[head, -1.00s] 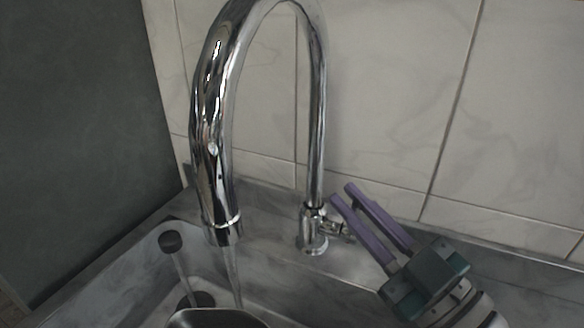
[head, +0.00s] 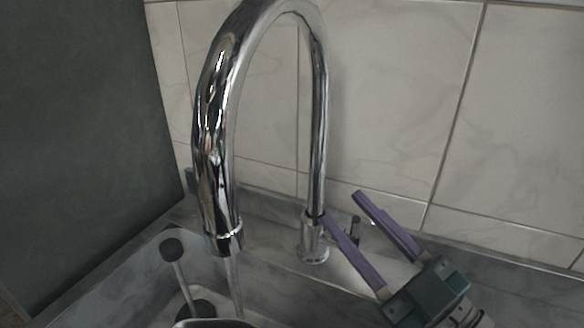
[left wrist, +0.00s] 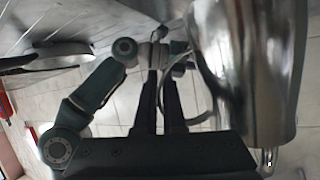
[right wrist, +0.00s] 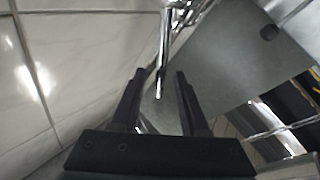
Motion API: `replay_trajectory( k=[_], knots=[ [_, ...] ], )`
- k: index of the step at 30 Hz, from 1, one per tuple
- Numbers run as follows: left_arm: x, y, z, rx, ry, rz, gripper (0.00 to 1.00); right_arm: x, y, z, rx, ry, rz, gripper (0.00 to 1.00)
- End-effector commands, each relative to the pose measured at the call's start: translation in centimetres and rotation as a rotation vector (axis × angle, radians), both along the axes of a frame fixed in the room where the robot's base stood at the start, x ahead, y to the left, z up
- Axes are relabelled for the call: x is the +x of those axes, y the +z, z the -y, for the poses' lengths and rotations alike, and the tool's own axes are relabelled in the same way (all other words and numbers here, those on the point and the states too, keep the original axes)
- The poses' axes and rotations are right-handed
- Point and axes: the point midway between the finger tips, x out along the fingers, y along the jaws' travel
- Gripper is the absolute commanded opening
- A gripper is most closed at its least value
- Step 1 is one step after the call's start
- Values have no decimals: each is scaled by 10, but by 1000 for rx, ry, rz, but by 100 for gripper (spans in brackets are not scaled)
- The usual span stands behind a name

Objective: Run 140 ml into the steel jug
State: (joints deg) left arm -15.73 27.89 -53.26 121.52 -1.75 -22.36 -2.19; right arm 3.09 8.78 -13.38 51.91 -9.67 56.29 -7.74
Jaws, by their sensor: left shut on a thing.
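The chrome tap (head: 213,130) arches over the sink, and a thin water stream (head: 235,285) falls from its spout. The steel jug shows only its rim (head: 210,323) at the bottom edge, under the stream; the water level inside is hidden. In the left wrist view the jug's shiny body (left wrist: 250,70) stands beside my left gripper (left wrist: 162,80), which is shut on the jug's handle (left wrist: 203,85). My right gripper (head: 342,206) has purple fingers spread apart around the space at the small tap lever (head: 355,228). Contact with the lever cannot be told.
A dark-knobbed rod (head: 178,270) stands in the sink, left of the stream. A tiled wall (head: 390,100) rises close behind the tap, and a dark panel (head: 80,130) closes off the left side. The grey counter ledge (head: 270,215) runs behind the sink.

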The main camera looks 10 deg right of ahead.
Motion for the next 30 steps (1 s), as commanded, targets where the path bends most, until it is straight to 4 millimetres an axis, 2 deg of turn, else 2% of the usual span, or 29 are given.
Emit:
replay_trajectory(
  k=[8,13,30],
  knots=[
    [0,1,0,-1,0,2,0,0,2,0,0,0,1,44],
    [0,1,0,-1,-1,2,0,0,12,0,1,1,3,44],
    [0,1,0,-1,0,2,0,0,88,0,-1,1,3,44]
  ],
)
